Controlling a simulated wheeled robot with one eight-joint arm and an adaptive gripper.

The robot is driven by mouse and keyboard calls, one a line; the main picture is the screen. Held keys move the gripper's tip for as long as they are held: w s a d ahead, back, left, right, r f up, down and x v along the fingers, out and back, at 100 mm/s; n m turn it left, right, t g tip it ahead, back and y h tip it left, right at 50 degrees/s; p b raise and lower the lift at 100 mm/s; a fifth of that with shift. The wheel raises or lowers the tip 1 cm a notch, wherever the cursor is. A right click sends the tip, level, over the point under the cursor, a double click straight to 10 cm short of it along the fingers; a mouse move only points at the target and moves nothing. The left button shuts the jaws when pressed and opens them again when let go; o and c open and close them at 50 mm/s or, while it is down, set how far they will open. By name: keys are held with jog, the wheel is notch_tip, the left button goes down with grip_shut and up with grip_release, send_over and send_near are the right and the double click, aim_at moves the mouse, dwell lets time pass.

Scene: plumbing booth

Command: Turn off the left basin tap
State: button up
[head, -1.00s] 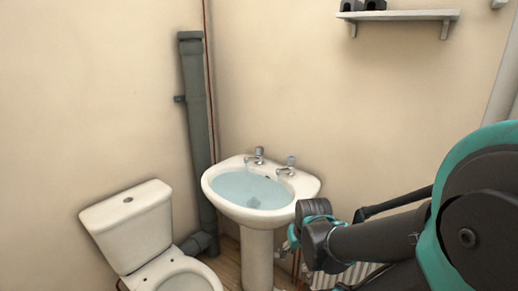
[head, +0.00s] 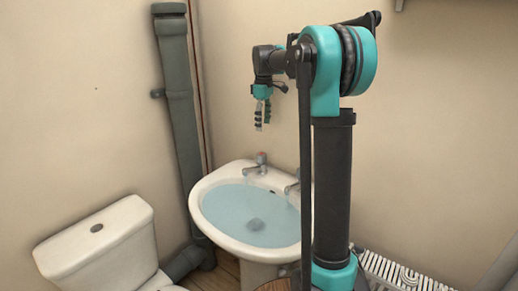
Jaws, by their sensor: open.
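The left basin tap (head: 257,166) is a chrome tap with an upright head, on the back rim of the white basin (head: 205,229). A faint pale streak shows under its spout; I cannot tell clearly whether it is running water. The right tap (head: 292,187) is partly hidden behind my arm. Pale blue water (head: 240,213) fills much of the basin. My gripper (head: 260,127) points down, open and empty, above the left tap and apart from it. The tap's head is in plain sight below the fingers.
A white toilet (head: 105,245) stands at the left. A grey waste pipe (head: 178,110) runs up the corner behind the basin. A white radiator (head: 405,274) is at the lower right, beyond my arm. The wall above the basin is bare.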

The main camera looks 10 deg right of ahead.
aim_at(262, 154)
jog(key=shift+n, duration=0.3)
jog(key=f, duration=0.5)
jog(key=w+f, duration=0.1)
jog(key=f, duration=0.5)
jog(key=w+f, duration=0.1)
jog(key=f, duration=0.4)
jog(key=shift+a+f, duration=0.1)
jog(key=shift+f, duration=0.25)
jog(key=c, duration=1.2)
